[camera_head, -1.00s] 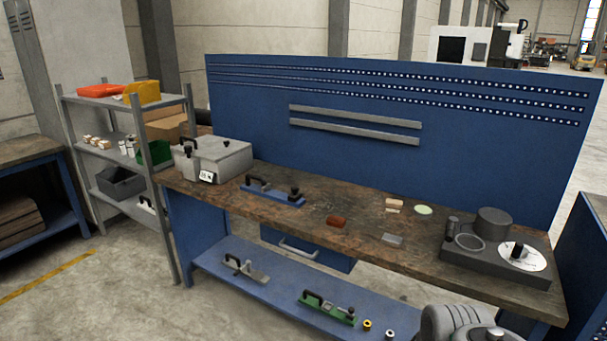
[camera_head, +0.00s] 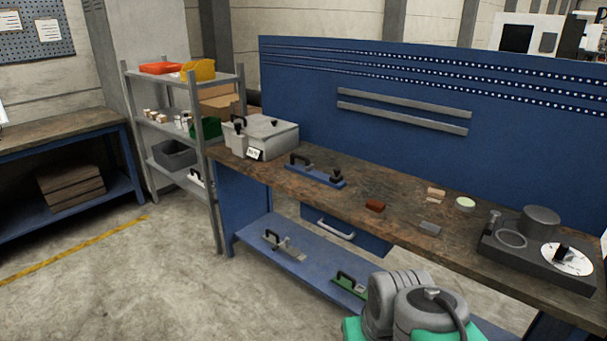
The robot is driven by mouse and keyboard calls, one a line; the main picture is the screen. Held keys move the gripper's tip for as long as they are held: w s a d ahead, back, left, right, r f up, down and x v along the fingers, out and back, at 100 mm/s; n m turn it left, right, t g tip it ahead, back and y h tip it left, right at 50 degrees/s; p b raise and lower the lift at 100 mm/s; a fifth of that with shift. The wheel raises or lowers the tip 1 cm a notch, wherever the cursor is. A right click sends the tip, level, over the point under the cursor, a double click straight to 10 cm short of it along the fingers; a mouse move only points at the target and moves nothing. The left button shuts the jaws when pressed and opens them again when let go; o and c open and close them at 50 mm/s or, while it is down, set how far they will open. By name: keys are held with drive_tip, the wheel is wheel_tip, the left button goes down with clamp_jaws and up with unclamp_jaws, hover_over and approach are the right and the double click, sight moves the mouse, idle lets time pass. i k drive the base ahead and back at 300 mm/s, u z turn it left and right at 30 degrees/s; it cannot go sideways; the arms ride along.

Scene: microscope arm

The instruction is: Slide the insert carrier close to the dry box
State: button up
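The dry box, a grey lidded box (camera_head: 275,140) with a black handle and a small white label, stands on the left end of the workbench. A long blue carrier (camera_head: 318,175) with a black handle and a black knob lies on the bench to the right of the box, with a small gap between them. It looks like the insert carrier. My gripper is out of view; only grey and green links of my arm show at the bottom right.
Similar handled tools lie on the blue lower shelf (camera_head: 318,268). A metal rack (camera_head: 214,180) stands left. Floor in front is clear.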

sight(309, 171)
drive_tip(key=u, duration=0.2)
drive_tip(key=i, duration=1.25)
drive_tip(key=u, duration=0.4)
drive_tip(key=i, duration=2)
